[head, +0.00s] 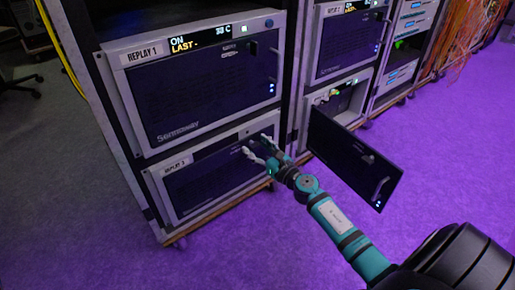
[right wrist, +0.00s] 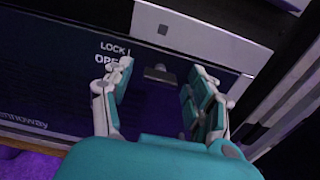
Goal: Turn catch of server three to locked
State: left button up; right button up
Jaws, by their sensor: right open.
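Server three (head: 205,178) is the lower dark-fronted unit in the left rack, with a label (head: 174,168) that seems to read REPLAY 3. In the right wrist view its catch (right wrist: 160,75) is a small dark T-shaped piece, its bar lying roughly crosswise. The words LOCK and OPEN (right wrist: 108,59) are printed to its left, and the catch is about level with OPEN. My right gripper (head: 257,145) is open at the right part of this front. In the wrist view its fingers (right wrist: 160,80) stand either side of the catch, apparently not touching it. My left gripper is not in view.
Server REPLAY 1 (head: 200,80), showing ON, sits directly above. To the right, a dark panel (head: 352,158) hangs open from the neighbouring rack, close to my right arm. The purple-lit floor (head: 270,240) in front is clear.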

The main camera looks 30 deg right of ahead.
jog(key=shift+c, duration=0.4)
jog(key=c, duration=1.1)
jog(key=shift+o, duration=0.2)
